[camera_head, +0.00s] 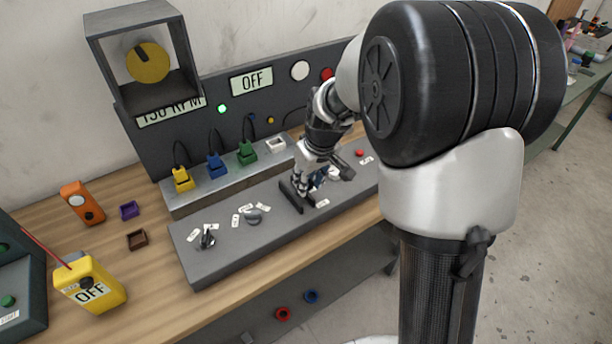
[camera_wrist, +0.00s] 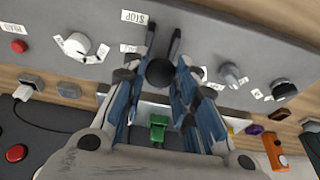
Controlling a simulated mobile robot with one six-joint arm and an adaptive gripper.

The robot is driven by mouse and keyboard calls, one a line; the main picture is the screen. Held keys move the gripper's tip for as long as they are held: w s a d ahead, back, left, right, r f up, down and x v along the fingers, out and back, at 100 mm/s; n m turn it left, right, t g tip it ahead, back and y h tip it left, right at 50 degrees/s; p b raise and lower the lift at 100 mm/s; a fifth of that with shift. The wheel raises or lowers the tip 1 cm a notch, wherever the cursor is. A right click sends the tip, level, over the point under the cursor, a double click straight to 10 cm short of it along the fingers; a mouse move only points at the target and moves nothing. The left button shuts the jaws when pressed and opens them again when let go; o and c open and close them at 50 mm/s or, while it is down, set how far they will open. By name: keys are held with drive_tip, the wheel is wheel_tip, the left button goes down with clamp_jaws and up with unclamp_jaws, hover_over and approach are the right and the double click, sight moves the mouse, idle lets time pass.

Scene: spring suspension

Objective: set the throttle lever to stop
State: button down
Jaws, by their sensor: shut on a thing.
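The throttle lever shows in the wrist view as a round black knob (camera_wrist: 159,73) between two dark parallel rails. My gripper (camera_wrist: 158,84) has its blue-grey fingers on either side of the knob and is shut on it. The "STOP" label (camera_wrist: 135,17) is beside the rails' upper end in that view, and the knob is lower, away from it. In the head view, my gripper (camera_head: 316,182) reaches down at the grey console; the dark rails (camera_head: 291,196) show beside it. The knob and lever shaft are hidden there.
A yellow meter (camera_head: 92,285) sits on the wooden bench.

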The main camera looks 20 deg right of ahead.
drive_tip(key=shift+s+d+f, duration=0.15)
drive_tip(key=shift+s+f, duration=0.65)
drive_tip(key=c, duration=1.7)
unclamp_jaws()
drive_tip(key=shift+d, duration=0.1)
drive_tip(key=shift+o, duration=0.7)
drive_tip(key=shift+d, duration=0.2)
drive_tip(key=shift+o, duration=1.3)
drive_tip(key=shift+a+r, duration=0.1)
drive_tip(key=shift+o, duration=0.3)
drive_tip(key=shift+w+r, duration=0.1)
drive_tip(key=shift+a, duration=0.1)
